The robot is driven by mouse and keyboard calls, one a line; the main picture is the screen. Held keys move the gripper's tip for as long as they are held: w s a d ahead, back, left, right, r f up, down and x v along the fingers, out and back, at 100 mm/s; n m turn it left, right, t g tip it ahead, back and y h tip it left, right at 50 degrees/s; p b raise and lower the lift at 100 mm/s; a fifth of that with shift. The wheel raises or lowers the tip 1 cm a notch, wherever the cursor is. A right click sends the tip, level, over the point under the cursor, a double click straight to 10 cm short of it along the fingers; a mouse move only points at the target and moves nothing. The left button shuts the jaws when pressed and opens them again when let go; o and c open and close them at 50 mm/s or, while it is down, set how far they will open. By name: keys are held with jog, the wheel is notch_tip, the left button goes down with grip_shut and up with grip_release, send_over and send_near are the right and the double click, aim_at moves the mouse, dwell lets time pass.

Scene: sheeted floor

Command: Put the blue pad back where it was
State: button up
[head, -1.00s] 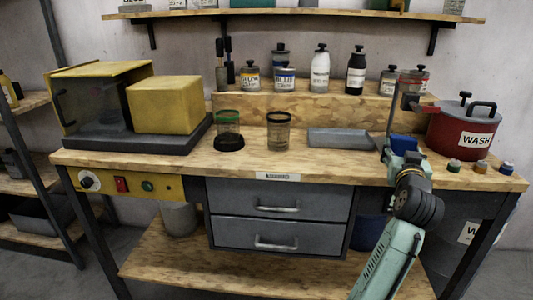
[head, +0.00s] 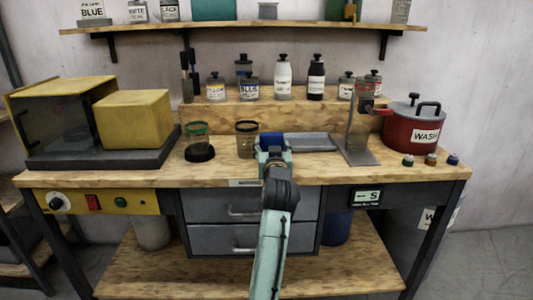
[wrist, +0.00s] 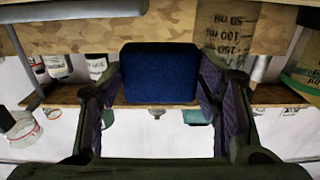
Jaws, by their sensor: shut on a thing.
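The blue pad (wrist: 160,75) is between the two fingers of my gripper (wrist: 158,92), and the wrist view shows its flat dark blue face. In the head view the blue pad (head: 271,139) shows as a small blue patch at the tip of my gripper (head: 272,150). My gripper is shut on the pad above the bench top, between the clear beaker on the left and the grey tray (head: 308,142) on the right. The tray's left end is partly hidden behind my gripper and the pad. Its edge also shows in the wrist view (wrist: 70,12).
A clear beaker (head: 246,141) stands just left of my gripper; its markings show in the wrist view (wrist: 226,32). A metal stand (head: 358,152) and red WASH pot (head: 412,128) are at right. Several bottles line the raised ledge (head: 310,108).

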jog(key=shift+a, duration=0.7)
jog(key=shift+f+p, duration=0.6)
jog(key=shift+f, duration=1.2)
jog(key=shift+f, duration=0.1)
jog(key=shift+f, duration=0.15)
jog(key=o, duration=1)
jog(key=shift+o, duration=0.2)
